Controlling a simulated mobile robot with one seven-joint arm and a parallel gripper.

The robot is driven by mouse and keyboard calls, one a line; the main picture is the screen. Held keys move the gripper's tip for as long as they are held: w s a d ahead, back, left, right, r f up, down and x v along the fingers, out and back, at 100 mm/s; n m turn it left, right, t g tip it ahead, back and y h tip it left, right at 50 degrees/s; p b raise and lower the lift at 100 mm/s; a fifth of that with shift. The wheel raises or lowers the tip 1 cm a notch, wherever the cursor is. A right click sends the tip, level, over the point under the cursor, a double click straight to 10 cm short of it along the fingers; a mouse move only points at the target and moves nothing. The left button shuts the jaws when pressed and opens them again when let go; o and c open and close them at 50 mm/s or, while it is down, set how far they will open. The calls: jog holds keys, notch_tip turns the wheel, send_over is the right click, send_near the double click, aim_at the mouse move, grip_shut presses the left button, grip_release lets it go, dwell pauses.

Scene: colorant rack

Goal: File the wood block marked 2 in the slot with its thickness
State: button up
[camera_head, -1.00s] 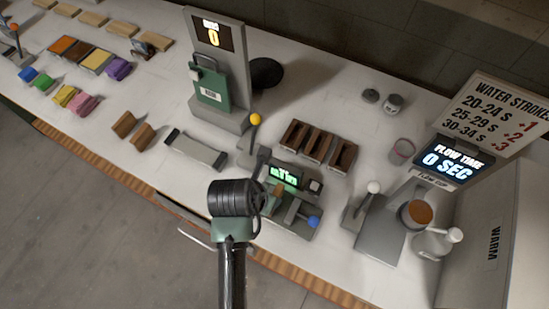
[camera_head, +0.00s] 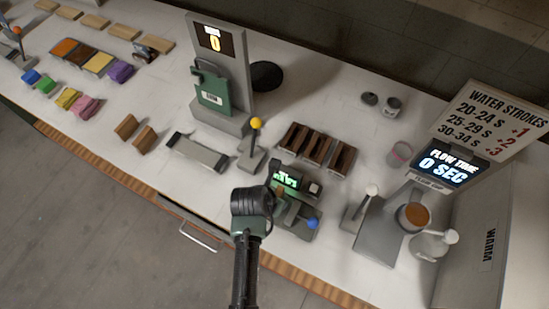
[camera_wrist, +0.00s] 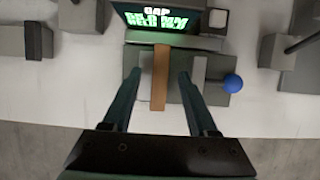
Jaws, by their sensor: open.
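A brown wood block (camera_wrist: 160,78) stands in the gauge device with the green-lit display (camera_wrist: 165,20). Its number is not readable. My gripper (camera_wrist: 158,92) is open, with one finger on each side of the block and visible gaps to both. In the head view the block and fingers are mostly hidden behind my wrist; the gauge display (camera_head: 287,180) shows beyond it. A dark brown rack (camera_head: 317,150) with three open slots stands just behind the gauge. Two more wood blocks (camera_head: 126,126) (camera_head: 145,138) stand at the left, their marks not readable.
A blue-knobbed lever (camera_wrist: 232,83) sits right of the block on the gauge. A yellow-knobbed lever (camera_head: 255,123) stands left of the rack. A grey tray (camera_head: 197,152) lies farther left. A white-knobbed flow station (camera_head: 385,225) stands at the right. The counter's front edge is close.

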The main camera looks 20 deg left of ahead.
grip_shut()
dwell(0.3)
